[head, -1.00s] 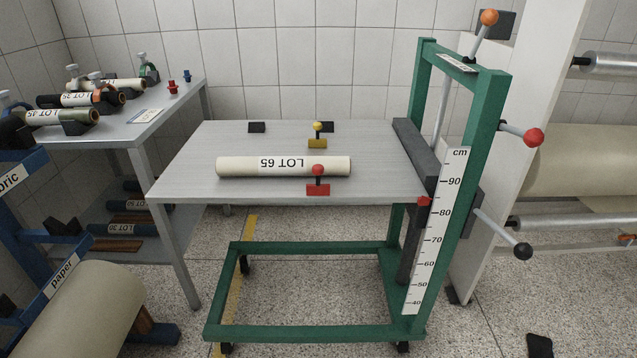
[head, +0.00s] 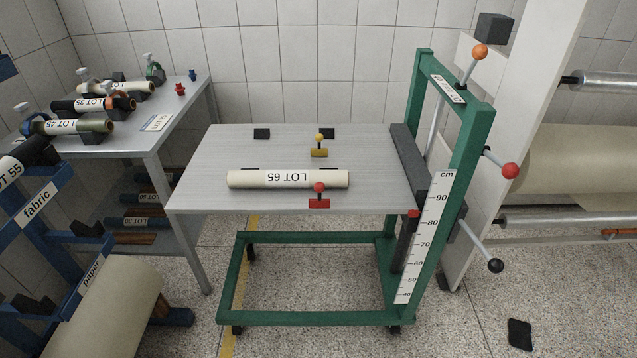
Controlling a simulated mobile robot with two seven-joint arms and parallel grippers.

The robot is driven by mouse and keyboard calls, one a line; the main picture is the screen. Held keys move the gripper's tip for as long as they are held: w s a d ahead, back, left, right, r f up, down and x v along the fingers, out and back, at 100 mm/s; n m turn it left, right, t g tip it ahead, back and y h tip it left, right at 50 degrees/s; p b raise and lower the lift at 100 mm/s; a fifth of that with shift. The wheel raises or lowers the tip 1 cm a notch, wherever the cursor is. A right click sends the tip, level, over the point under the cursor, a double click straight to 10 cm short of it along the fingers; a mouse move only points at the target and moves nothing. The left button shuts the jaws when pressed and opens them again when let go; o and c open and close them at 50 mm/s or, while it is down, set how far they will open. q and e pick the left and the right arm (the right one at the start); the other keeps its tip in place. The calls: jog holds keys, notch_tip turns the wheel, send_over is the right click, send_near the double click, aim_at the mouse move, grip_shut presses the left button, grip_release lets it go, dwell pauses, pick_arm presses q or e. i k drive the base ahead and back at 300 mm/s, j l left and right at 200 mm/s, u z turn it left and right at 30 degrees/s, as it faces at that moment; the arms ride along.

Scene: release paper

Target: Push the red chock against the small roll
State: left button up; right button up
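The small roll (head: 260,178), cream with a "LOT 65" label, lies across the grey table top of the green lift frame. The red chock (head: 319,204) stands in front of the roll, right of its middle, near the table's front edge. Its red knob overlaps the roll's lower edge in the picture. A strip of table shows between the chock's base and the roll; I cannot tell whether any part touches. A yellow chock (head: 319,153) stands behind the roll with a clear gap. Neither gripper is in view.
Two black pads (head: 262,134) lie at the table's back edge. The green frame (head: 470,130) with levers and a cm scale rises on the right. A side table (head: 130,140) with several rolls stands left, a blue rack (head: 50,215) at lower left. The table's left end is clear.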

aim_at(320, 203)
jog(key=i+u, duration=0.15)
jog(key=u, duration=0.2)
jog(key=i+u, duration=0.1)
jog(key=u, duration=0.25)
jog(key=i+l+u, duration=0.1)
jog(key=u, duration=0.25)
